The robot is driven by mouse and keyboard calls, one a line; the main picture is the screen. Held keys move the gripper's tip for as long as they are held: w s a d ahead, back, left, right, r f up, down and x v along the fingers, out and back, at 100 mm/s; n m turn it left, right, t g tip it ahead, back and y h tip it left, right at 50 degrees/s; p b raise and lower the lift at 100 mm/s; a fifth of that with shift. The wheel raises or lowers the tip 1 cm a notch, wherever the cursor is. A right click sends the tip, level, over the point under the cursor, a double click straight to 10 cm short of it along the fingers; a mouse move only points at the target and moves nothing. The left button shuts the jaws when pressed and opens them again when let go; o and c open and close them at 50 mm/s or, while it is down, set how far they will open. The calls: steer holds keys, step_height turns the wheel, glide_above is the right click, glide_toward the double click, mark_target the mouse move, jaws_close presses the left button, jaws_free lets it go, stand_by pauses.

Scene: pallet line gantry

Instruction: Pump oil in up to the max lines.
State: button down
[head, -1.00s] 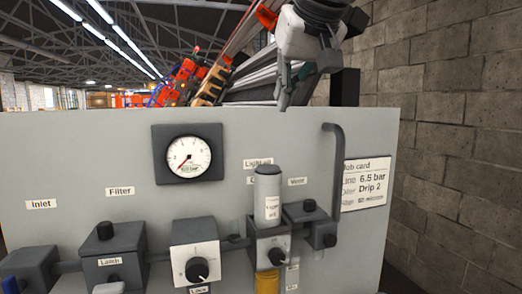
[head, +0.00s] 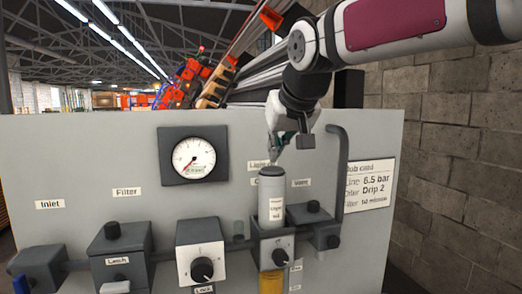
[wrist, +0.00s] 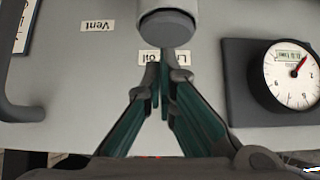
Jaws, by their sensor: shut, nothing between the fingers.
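The oil bottle (head: 271,190), grey with a white label, stands upright on the lubricator block (head: 284,248), which has a black knob (head: 280,257). Yellow oil shows in the bowl (head: 271,284) under the block; its lower part is cut off and I cannot read any max line. My gripper (head: 275,158) points down just above the bottle's top, its fingers together with nothing between them. In the wrist view, the fingertips (wrist: 162,66) are close by the bottle's grey end (wrist: 167,26); I cannot tell whether they touch it.
A gauge (head: 193,157) is on the panel at left. A regulator (head: 201,253), filter (head: 119,253) and inlet block (head: 38,270) line up left of the lubricator. The vent block (head: 318,232), a bent grey pipe (head: 342,165) and a job card (head: 368,183) are at right.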

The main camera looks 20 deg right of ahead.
steer(key=shift+f, duration=0.45)
steer(key=shift+f, duration=0.95)
steer(key=shift+s, duration=0.1)
steer(key=v, duration=1.2)
stand_by(0.7)
